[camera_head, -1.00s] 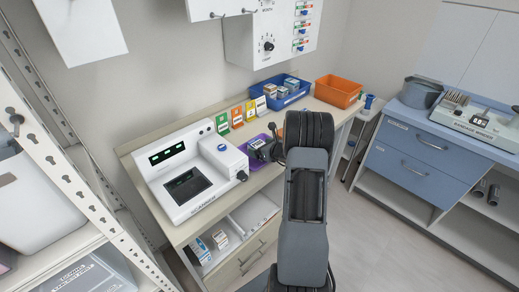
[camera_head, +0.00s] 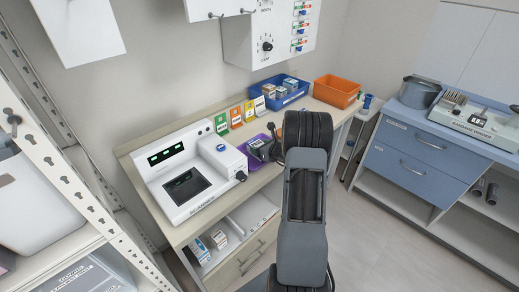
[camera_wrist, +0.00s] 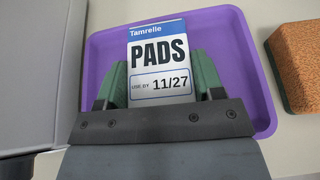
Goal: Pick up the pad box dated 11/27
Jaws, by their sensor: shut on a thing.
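The pad box (camera_wrist: 158,62) shows in the wrist view, white with a blue band, reading "Tamrelle", "PADS" and "USE BY 11/27". My gripper (camera_wrist: 160,88) is shut on it, with a green finger against each side. The box is over the purple tray (camera_wrist: 240,62); I cannot tell whether it touches the tray. In the head view, my gripper (camera_head: 264,149) is over the purple tray (camera_head: 256,162), right of the scanner, and my arm hides part of this spot.
The scanner (camera_head: 185,178) stands left on the counter. Behind are coloured cards (camera_head: 236,117), a blue bin (camera_head: 265,104) with boxes and an orange bin (camera_head: 337,91). A brown block (camera_wrist: 302,62) lies right of the tray.

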